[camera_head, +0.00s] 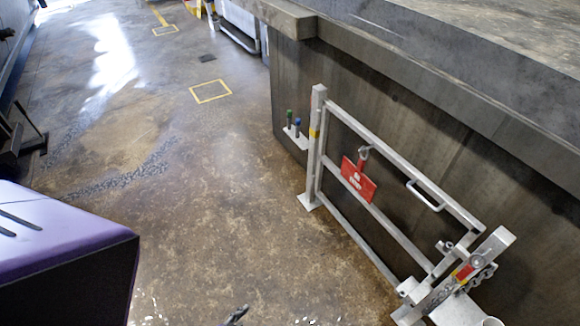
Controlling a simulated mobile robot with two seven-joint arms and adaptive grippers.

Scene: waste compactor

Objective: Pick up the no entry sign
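The no entry sign (358,180) is a small red plate with white lettering too small to read surely. It hangs by a hook-like holder from the upper rail of a grey metal gate (405,178), and it is tilted in the picture.
The gate stands in front of a dark concrete wall (460,190) with a thick ledge. A latch with a chain (470,277) is at its near end. The brown floor (215,200) left of the gate is clear.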

